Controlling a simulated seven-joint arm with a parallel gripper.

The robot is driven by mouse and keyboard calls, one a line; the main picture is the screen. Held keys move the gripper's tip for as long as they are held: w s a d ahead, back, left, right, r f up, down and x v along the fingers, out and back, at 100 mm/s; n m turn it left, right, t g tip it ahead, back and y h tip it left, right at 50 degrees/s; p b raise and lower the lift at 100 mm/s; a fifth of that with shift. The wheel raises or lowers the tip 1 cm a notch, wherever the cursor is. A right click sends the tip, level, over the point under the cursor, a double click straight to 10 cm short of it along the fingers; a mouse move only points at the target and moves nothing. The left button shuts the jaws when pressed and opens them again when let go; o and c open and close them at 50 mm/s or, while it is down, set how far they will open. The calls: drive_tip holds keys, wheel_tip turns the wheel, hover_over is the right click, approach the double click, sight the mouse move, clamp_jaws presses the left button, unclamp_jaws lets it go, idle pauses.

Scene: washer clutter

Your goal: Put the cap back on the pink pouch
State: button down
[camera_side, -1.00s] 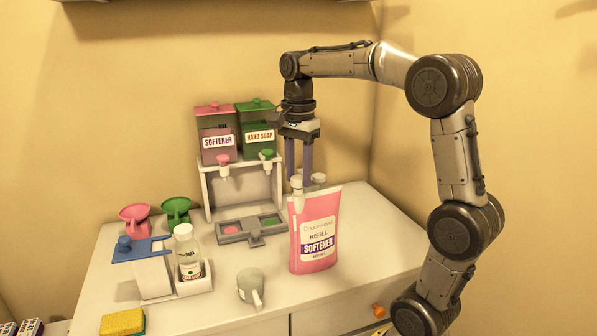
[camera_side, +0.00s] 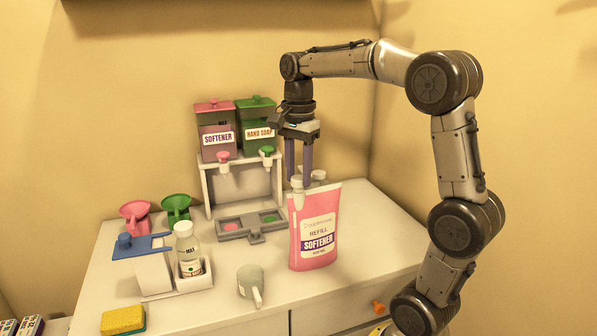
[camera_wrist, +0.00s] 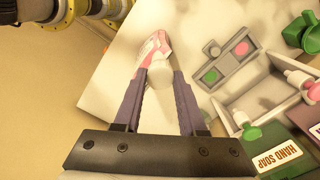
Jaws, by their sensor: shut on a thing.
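The pink pouch (camera_side: 317,240), labelled REFILL SOFTENER, stands upright on the white counter, with a pale spout at its top left corner. My gripper (camera_side: 299,178) points straight down at the pouch's top, its fingertips partly hidden behind it. In the wrist view, my gripper (camera_wrist: 160,78) is shut on a white round cap (camera_wrist: 160,92), with the pouch (camera_wrist: 153,50) just beyond it. In the side view, a white piece shows at the spout (camera_side: 297,183) and another just right of it (camera_side: 319,175). I cannot tell whether the cap is seated on the spout.
The dispenser stand (camera_side: 240,185) with softener and hand soap tanks is close on the left. The counter right of the pouch is clear.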

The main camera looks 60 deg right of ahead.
drive_tip(key=shift+f, duration=0.35)
idle(0.7)
drive_tip(key=c, duration=1)
unclamp_jaws()
clamp_jaws()
drive_tip(key=shift+f, duration=0.1)
